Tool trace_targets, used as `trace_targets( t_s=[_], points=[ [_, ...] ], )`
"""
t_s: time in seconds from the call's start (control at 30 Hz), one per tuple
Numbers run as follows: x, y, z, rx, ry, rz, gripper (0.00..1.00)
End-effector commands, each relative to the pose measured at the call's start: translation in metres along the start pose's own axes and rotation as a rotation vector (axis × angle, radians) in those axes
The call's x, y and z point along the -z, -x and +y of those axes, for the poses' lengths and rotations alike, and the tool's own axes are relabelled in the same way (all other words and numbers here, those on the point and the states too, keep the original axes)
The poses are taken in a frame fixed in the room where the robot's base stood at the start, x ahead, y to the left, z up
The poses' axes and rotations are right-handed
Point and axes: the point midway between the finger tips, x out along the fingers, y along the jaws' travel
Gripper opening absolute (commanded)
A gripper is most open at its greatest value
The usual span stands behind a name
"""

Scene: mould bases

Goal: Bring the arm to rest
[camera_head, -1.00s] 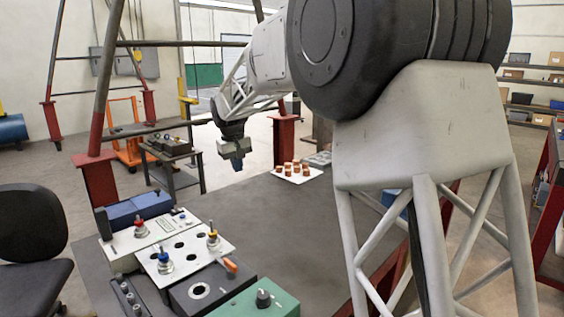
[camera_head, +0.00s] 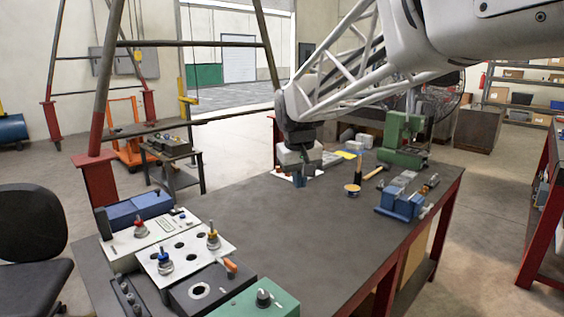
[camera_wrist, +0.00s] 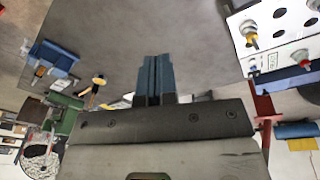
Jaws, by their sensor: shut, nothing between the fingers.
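My gripper (camera_head: 299,178) hangs over the far part of the dark workbench (camera_head: 262,215), fingers pointing down. In the wrist view its two blue fingers (camera_wrist: 157,75) are together with nothing between them. The pale tray at the bench's far side is mostly hidden behind the gripper. Two light mould plates (camera_head: 190,248) with several coloured knobs stand at the bench's left, well apart from the gripper.
A green box (camera_head: 255,303) is at the front. The bench middle is clear. A chair (camera_head: 30,240) is at left.

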Motion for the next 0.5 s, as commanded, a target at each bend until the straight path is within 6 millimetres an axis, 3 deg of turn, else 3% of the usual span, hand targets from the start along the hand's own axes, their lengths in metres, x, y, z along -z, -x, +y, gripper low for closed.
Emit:
trace_targets(
  t_s=[0.5],
  points=[
    [-0.133, 0.001, 0.028, 0.004, -0.119, 0.024, 0.00]
  ],
)
